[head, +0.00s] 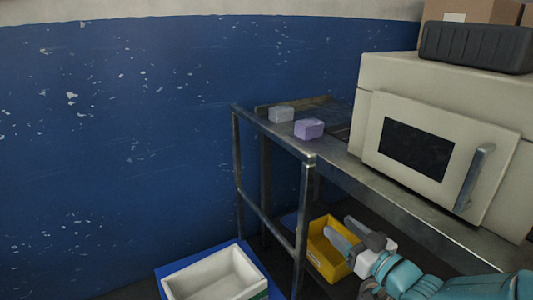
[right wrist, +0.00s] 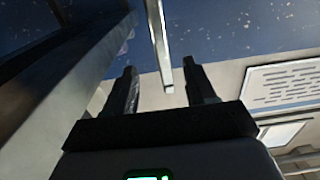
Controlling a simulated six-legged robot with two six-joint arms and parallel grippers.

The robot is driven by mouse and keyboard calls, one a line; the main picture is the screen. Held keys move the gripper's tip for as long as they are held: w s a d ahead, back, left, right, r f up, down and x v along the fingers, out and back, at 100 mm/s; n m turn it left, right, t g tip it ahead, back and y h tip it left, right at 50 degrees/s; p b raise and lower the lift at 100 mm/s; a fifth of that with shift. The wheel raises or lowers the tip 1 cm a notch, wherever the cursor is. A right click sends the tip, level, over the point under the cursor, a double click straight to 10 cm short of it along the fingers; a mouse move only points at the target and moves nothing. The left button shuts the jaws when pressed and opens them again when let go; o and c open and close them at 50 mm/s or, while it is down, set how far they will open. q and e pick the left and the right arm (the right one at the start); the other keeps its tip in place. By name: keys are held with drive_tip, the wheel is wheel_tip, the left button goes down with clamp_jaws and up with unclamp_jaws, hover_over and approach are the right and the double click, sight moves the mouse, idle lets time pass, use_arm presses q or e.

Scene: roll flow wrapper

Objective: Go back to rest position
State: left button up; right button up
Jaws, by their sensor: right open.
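My right gripper (head: 349,234) is at the lower right in the head view, in front of the metal shelf unit and over a yellow bin (head: 325,262). Its arm comes in from the lower right. In the right wrist view its two dark fingers (right wrist: 165,85) stand apart with nothing held between them. A pale metal post (right wrist: 158,45) shows beyond the fingers; I cannot tell its distance. My left gripper is in neither view.
The metal shelf (head: 385,190) holds a grey block (head: 281,114), a purple block (head: 309,129) and a cream machine (head: 410,145) with a handled door. A white tray (head: 215,277) sits at the bottom. A blue wall (head: 150,120) stands behind.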

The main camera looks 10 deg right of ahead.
drive_tip(key=s+a+f+m+g, duration=0.1)
drive_tip(key=s+a+f+g, duration=0.2)
drive_tip(key=f, duration=0.6)
drive_tip(key=s+a+f+m+g, duration=0.1)
drive_tip(key=a+f+g, duration=0.1)
drive_tip(key=a+f, duration=0.45)
drive_tip(key=s+a+f+m+g, duration=0.2)
drive_tip(key=a+f+g, duration=0.1)
drive_tip(key=f, duration=0.7)
drive_tip(key=s+a+f+m+g+h, duration=0.1)
drive_tip(key=s+f+g, duration=0.4)
drive_tip(key=s, duration=0.4)
drive_tip(key=s+a+f+m+g+h, duration=0.1)
drive_tip(key=s+f+g, duration=0.2)
drive_tip(key=s+f, duration=0.6)
wheel_tip(320, 180, up, 30)
drive_tip(key=s+p, duration=0.1)
drive_tip(key=p, duration=2.7)
drive_tip(key=shift+s+f+g+p, duration=0.15)
drive_tip(key=shift+s+g+p, duration=0.15)
drive_tip(key=shift+s, duration=0.05)
